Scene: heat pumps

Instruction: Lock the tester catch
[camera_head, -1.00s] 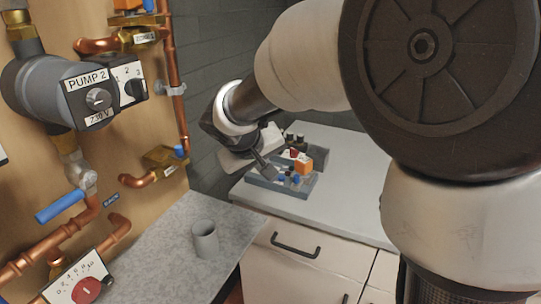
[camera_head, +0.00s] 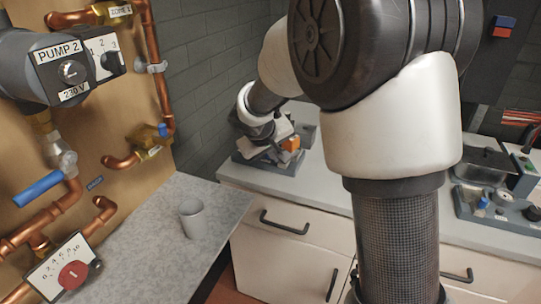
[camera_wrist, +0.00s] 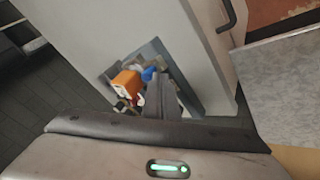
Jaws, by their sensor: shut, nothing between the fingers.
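The tester is not marked by any readable label. A grey tray-like fixture (camera_head: 268,168) on the white counter holds an orange block (camera_head: 291,143) and small parts. It also shows in the wrist view with the orange block (camera_wrist: 126,84) and a blue knob (camera_wrist: 149,73). My gripper (camera_head: 262,152) is over this fixture, its fingers pointing down at it. In the wrist view the closed fingers (camera_wrist: 162,103) hide part of the fixture. They look empty; contact cannot be told. I cannot make out a catch.
A grey cup (camera_head: 193,219) stands on the grey worktop. Copper pipes and Pump 2 (camera_head: 62,66) are at the left. My arm hides the middle counter.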

